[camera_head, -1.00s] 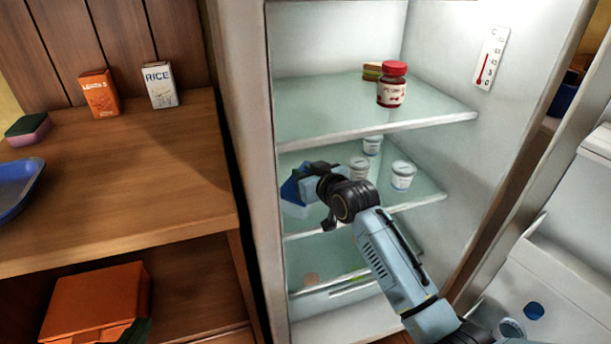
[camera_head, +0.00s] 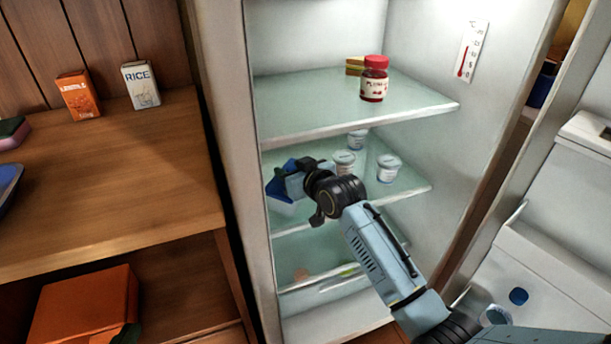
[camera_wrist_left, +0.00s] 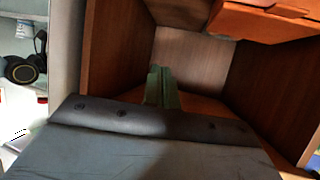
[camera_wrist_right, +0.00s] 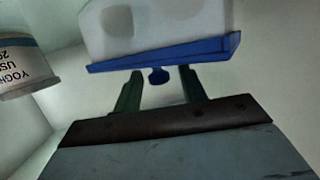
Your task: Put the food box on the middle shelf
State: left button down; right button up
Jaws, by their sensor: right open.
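The food box, a pale translucent container with a blue lid, is on the fridge's middle shelf (camera_head: 405,191), at its left side. Its blue lid (camera_head: 277,181) shows in the head view, with the rest partly behind my gripper. In the right wrist view, the food box (camera_wrist_right: 160,22) has a small blue knob on its lid. My right gripper (camera_wrist_right: 158,80) is open, its fingers apart on either side of the knob. My left gripper (camera_wrist_left: 161,72) is shut and empty, low in front of the wooden counter's lower compartment.
Several yoghurt cups (camera_head: 388,167) stand on the middle shelf to the right. A red-lidded jar (camera_head: 374,80) and a sandwich (camera_head: 354,66) are on the top shelf. An orange box (camera_head: 85,304) lies in the counter's lower compartment. The open fridge door (camera_head: 555,240) is at right.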

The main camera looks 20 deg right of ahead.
jog(key=p+v, duration=0.1)
jog(key=v, duration=0.3)
jog(key=shift+d+r+p, duration=0.1)
jog(key=shift+p, duration=0.3)
jog(key=shift+p+v, duration=1.4)
jog(key=shift+v, duration=2.35)
pick_arm(q)
jog(key=s+a+f+g+y, duration=0.3)
jog(key=s+a+f+g, duration=0.3)
jog(key=s+f+g, duration=0.3)
notch_tip(320, 180, down, 2)
jog(key=shift+s+f+n, duration=0.15)
jog(key=shift+s+n, duration=0.15)
jog(key=shift+s, duration=0.6)
pick_arm(e)
jog(key=s+d+f+g+h, duration=0.1)
jog(key=s+f+g, duration=0.4)
jog(key=s, duration=0.9)
jog(key=s+d+f+g+h, duration=0.1)
jog(key=s+f+g+h, duration=0.1)
jog(key=s+f+g, duration=0.4)
jog(key=s+f, duration=0.5)
jog(key=s, duration=0.4)
jog(key=shift+m, duration=0.3)
jog(key=shift+s+d+f, duration=0.1)
jog(key=shift+d, duration=0.05)
